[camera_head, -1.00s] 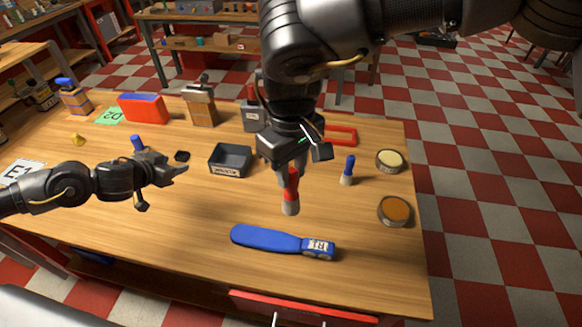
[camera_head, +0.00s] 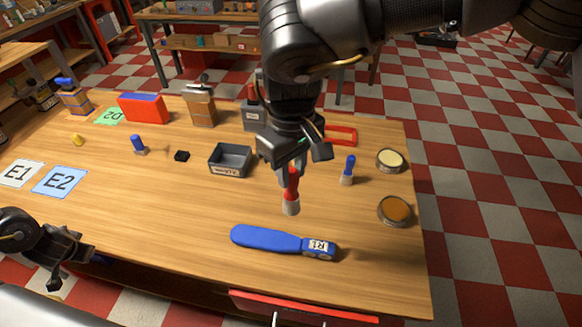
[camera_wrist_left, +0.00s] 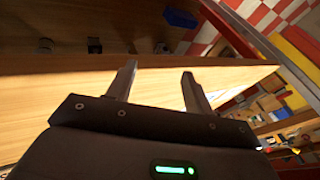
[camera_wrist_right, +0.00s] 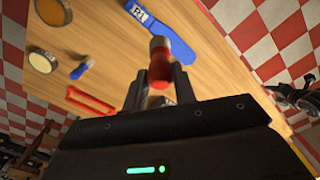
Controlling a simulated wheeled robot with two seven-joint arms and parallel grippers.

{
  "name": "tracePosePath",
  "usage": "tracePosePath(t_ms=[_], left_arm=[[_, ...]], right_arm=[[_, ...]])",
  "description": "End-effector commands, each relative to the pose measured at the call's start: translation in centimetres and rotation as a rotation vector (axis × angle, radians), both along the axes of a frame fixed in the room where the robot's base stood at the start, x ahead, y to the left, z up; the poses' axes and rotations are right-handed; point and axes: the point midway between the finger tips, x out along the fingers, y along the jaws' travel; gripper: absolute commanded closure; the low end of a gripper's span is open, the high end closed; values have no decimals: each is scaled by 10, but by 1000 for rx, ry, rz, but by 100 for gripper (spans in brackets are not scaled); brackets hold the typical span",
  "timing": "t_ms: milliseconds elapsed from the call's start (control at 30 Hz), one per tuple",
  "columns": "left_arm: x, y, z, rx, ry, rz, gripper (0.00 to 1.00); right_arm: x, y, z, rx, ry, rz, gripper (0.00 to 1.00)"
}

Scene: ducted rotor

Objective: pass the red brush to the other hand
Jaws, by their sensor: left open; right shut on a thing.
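The red brush (camera_head: 292,188) has a red handle and a pale tip, and it points downward over the table in the head view. My right gripper (camera_head: 288,170) is shut on its handle. In the right wrist view the brush (camera_wrist_right: 160,68) stands out between the fingers (camera_wrist_right: 160,85). My left gripper (camera_head: 88,250) is at the lower left, near the table's front edge, well apart from the brush. In the left wrist view its fingers (camera_wrist_left: 158,80) are spread with nothing between them.
A blue paddle-shaped thing labelled R1 (camera_head: 268,239) lies below the brush. A grey tray (camera_head: 230,160), a blue brush (camera_head: 347,170) and two round tins (camera_head: 394,211) (camera_head: 390,160) are around it. Cards E1 (camera_head: 19,173) and E2 (camera_head: 60,180) lie at left on clear table.

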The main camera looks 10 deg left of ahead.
Motion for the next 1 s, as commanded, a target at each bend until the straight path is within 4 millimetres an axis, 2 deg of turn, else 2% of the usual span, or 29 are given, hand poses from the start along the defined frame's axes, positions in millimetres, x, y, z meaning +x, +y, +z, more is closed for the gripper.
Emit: tracePosePath(t_ms=[33, 100, 267, 300, 467, 567, 700, 800, 900, 1000], left_arm=[[-28, -1, -13, 7, 68, 3, 48], [-63, -3, -27, 16, 154, 7, 48], [-141, -8, -52, 37, 340, 3, 48], [-153, -16, -69, 24, 383, -19, 48], [-101, -54, -134, -78, 345, -128, 48], [-72, -83, -174, -145, 311, -192, 48], [-35, -130, -230, -240, 248, -268, 48], [-18, -168, -272, -305, 196, -309, 48], [-19, -208, -316, -359, 151, -333, 48], [-41, -244, -356, -391, 129, -339, 48]], right_arm=[[0, 0, 0, 0, 0, 0, 96], [0, 0, 0, 0, 0, 0, 96], [0, 0, 0, 0, 0, 0, 96], [0, 0, 0, 0, 0, 0, 96], [0, 0, 0, 0, 0, 0, 96], [0, 0, 0, 0, 0, 0, 96], [0, 0, 0, 0, 0, 0, 96], [0, 0, 0, 0, 0, 0, 96], [0, 0, 0, 0, 0, 0, 96], [0, 0, 0, 0, 0, 0, 96]])
